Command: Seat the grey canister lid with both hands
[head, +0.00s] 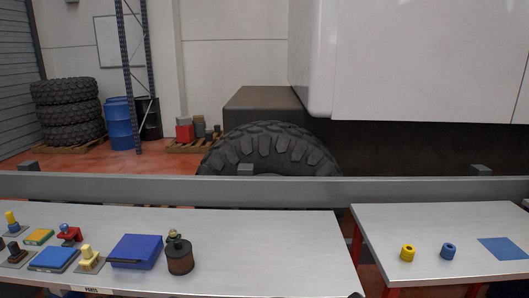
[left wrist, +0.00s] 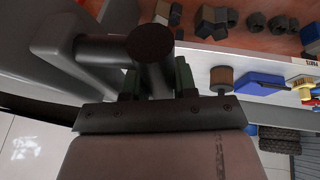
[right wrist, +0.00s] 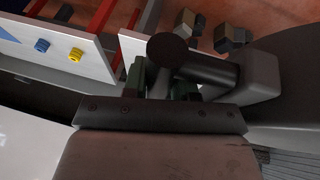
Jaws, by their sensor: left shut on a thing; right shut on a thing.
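My left gripper (left wrist: 157,85) is shut on a dark round handle (left wrist: 150,42) in the left wrist view. My right gripper (right wrist: 160,85) is shut on a matching dark handle (right wrist: 168,48) in the right wrist view. Each handle joins a grey piece, in the left wrist view (left wrist: 62,42) and the right wrist view (right wrist: 258,74); these look like opposite sides of the grey lid. The middle of the lid is hidden, and I cannot tell whether it touches anything underneath. Neither gripper shows in the head view.
The left bench (head: 255,240) carries a brown canister (head: 180,258), a blue box (head: 137,250) and several small coloured parts. The right bench (head: 430,218) holds a yellow ring (head: 407,252), a blue ring (head: 448,250) and a blue mat. A long grey rail (head: 400,188) runs behind both benches.

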